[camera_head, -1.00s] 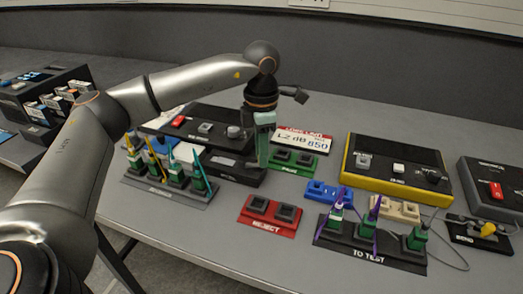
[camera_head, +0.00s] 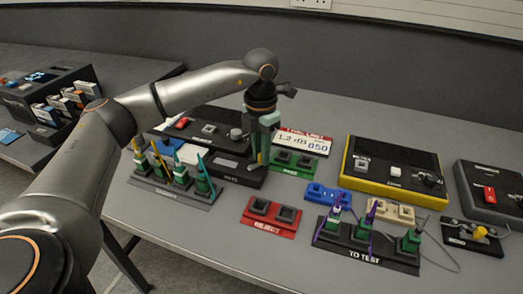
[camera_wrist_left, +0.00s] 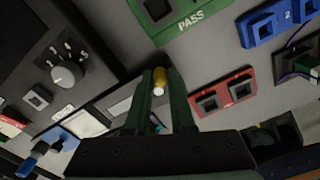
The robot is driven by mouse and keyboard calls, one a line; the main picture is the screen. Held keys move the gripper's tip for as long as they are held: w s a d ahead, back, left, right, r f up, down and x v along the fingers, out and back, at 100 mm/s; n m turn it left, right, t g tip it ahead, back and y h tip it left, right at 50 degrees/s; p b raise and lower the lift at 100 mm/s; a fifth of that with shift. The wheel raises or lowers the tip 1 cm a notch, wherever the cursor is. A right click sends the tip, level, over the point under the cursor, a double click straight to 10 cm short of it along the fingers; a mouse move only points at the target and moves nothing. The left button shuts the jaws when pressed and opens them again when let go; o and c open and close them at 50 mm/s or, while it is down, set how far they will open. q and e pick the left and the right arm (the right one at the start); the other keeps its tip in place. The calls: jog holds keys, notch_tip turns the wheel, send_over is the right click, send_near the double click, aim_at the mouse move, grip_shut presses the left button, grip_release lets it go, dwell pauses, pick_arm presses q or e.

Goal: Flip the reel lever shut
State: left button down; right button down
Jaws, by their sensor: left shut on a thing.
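My left gripper (camera_head: 262,160) points down at the right end of a low black box (camera_head: 238,177) in front of the larger black instrument. In the left wrist view its two dark green fingers (camera_wrist_left: 160,84) are closed around a small yellow piece (camera_wrist_left: 160,76) with a pale round end. This piece stands at the end of the low box and looks like the lever's handle, but the fingers hide most of it. I cannot tell the lever's angle. My right gripper is not in view.
The green PASS block (camera_head: 294,162) lies close to the right of the gripper. The red REJECT block (camera_head: 271,216) is in front. A rack of green plugs (camera_head: 173,190) stands at left, the TO TEST rack (camera_head: 366,256) at right. Bare table lies in front of the low box.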

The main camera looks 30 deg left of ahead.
aim_at(260, 154)
pick_arm(q)
jog(key=shift+w+r, duration=0.1)
jog(key=c, duration=0.8)
grip_release()
jog(key=shift+o, duration=0.2)
notch_tip(260, 154, up, 12)
jog(key=p, duration=0.1)
jog(key=shift+r+p, duration=0.2)
jog(key=shift+p, duration=0.2)
jog(key=shift+a, duration=0.1)
